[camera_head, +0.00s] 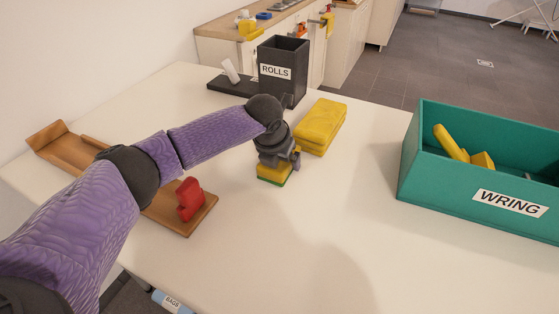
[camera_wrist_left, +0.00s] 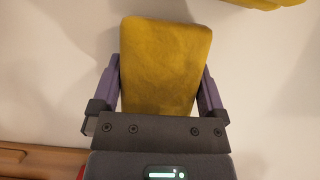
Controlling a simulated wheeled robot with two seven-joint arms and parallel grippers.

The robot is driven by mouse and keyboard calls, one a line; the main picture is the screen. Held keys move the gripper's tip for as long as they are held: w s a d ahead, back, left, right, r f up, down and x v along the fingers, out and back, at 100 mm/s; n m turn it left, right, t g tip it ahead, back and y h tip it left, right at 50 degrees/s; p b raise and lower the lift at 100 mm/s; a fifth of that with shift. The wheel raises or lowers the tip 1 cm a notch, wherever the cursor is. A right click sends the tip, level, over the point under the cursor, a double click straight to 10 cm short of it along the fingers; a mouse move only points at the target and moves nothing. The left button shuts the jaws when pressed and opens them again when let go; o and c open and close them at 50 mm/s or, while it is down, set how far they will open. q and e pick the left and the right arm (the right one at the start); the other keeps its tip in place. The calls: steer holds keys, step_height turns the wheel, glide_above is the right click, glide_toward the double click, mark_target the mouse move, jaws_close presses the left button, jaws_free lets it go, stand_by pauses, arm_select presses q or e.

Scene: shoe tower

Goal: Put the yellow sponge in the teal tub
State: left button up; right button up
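The yellow sponge (camera_head: 274,173), with a green underside, sits at the middle of the table under my left gripper (camera_head: 278,160). In the left wrist view the sponge (camera_wrist_left: 165,65) lies between the two fingers (camera_wrist_left: 160,85), one along each side. I cannot tell whether both fingers press on it. The sponge appears to be on the table or very near it. The teal tub (camera_head: 421,172), labelled WRING, stands at the right with yellow items (camera_head: 452,145) inside. My right gripper is not in view.
A folded yellow cloth or pad (camera_head: 321,125) lies just behind the sponge. A black bin (camera_head: 283,72) labelled ROLLS stands at the back. A wooden board (camera_head: 187,219) with a red object (camera_head: 189,198) is at the left. The table between sponge and tub is clear.

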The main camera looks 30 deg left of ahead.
arm_select(q)
steer(key=c, duration=0.8)
steer(key=shift+c, duration=0.3)
step_height(320, 180, up, 11)
steer(key=p, duration=0.4)
steer(key=shift+f+p, duration=0.2)
steer(key=shift+p, duration=0.15)
steer(key=shift+s+d+r+n, duration=0.1)
steer(key=shift+s+d+n, duration=0.1)
steer(key=shift+d+n, duration=0.25)
steer(key=s+d+r+n+g+p, duration=0.2)
steer(key=s+n, duration=0.6)
steer(key=n, duration=0.9)
steer(key=s+d+r+n+g+p, duration=0.2)
steer(key=s+d+n+g, duration=0.5)
steer(key=n, duration=1)
steer(key=s+r, duration=0.1)
steer(key=s, duration=0.1)
steer(key=shift+s+r+p, duration=0.2)
steer(key=shift+s+p, duration=0.1)
steer(key=shift+p, duration=0.05)
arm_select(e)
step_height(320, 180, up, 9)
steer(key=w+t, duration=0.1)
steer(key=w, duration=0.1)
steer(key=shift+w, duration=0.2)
